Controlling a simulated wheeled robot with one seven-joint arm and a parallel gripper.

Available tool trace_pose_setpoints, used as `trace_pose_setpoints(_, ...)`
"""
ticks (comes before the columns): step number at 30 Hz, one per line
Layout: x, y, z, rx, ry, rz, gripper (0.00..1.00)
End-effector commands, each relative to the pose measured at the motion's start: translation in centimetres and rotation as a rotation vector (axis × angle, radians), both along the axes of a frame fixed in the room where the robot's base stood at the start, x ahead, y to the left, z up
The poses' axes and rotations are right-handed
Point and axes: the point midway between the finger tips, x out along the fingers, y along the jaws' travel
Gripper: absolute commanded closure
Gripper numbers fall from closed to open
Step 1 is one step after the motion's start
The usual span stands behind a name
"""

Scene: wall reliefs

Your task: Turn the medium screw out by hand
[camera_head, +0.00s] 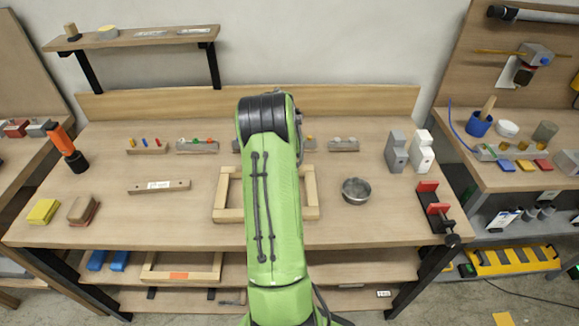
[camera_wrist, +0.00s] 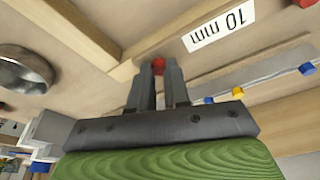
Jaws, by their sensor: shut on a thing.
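My gripper (camera_wrist: 158,92) shows in the wrist view with its two dark fingers pointing away from the camera and nearly together. A small red knob-like head (camera_wrist: 158,65), taken as the medium screw, sits between the fingertips, at the edge of a pale wooden bar (camera_wrist: 122,70). The fingers are shut on it. Its shaft is hidden, so I cannot tell how deep it sits. A white label reading "10 mm" (camera_wrist: 218,25) is beside it on the wood. In the head view my green arm hides the gripper and the screw.
The wooden frame (camera_head: 228,214) lies mid-bench under my arm. A metal bowl (camera_head: 356,190) stands right of it and shows in the wrist view (camera_wrist: 24,72). Racks with small coloured pieces (camera_head: 147,149) line the back. A red-jawed vise (camera_head: 432,205) is at right.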

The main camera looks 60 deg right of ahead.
Motion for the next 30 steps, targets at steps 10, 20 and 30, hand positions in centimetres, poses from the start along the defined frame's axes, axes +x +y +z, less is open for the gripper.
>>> trace_pose_setpoints(10, -0.38, -0.06, -0.08, 0.002, 0.003, 0.342, 1.0)
trace_pose_setpoints(20, -0.33, -0.04, 0.0, 0.003, 0.004, 0.448, 1.0)
trace_pose_setpoints(30, -0.38, -0.12, 0.04, 0.002, 0.003, 0.898, 1.0)
